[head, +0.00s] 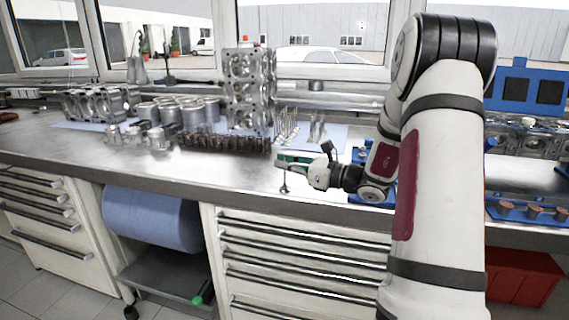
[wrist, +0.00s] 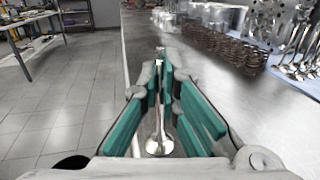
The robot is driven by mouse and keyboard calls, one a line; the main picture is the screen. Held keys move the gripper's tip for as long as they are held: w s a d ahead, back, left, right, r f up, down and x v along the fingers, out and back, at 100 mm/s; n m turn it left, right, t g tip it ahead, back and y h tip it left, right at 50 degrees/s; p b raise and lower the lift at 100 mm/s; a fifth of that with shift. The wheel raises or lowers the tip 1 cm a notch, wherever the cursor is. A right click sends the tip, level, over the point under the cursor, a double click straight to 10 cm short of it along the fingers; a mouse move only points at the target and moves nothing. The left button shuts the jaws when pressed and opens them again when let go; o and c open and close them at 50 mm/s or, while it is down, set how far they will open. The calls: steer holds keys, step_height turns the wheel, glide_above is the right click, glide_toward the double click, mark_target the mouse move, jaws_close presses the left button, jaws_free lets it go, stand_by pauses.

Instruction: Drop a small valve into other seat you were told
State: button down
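My gripper (head: 283,163) is out over the front part of the bench, its green-padded fingers closed around a small metal valve (head: 284,188). The valve hangs below the fingers with its round head down, above the bench's front edge in the picture. In the wrist view the valve (wrist: 158,143) shows between the green pads of my gripper (wrist: 162,62). A metal engine part with openings (head: 535,140) lies at the right, partly behind my arm. I cannot tell which seat is meant, and no seat shows clearly.
Several valves (head: 287,125) stand in rows at the back, also in the wrist view (wrist: 300,58). Dark springs (head: 225,144) line the bench left of my gripper. An upright metal block (head: 249,90) stands behind them. The bench front (head: 235,172) is clear.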

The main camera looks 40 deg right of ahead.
steer(key=shift+f, duration=0.2)
steer(key=c, duration=1.7)
jaws_free()
steer(key=shift+s+d, duration=0.1)
steer(key=v, duration=1.1)
steer(key=shift+s+d, duration=0.15)
steer(key=shift+s, duration=0.25)
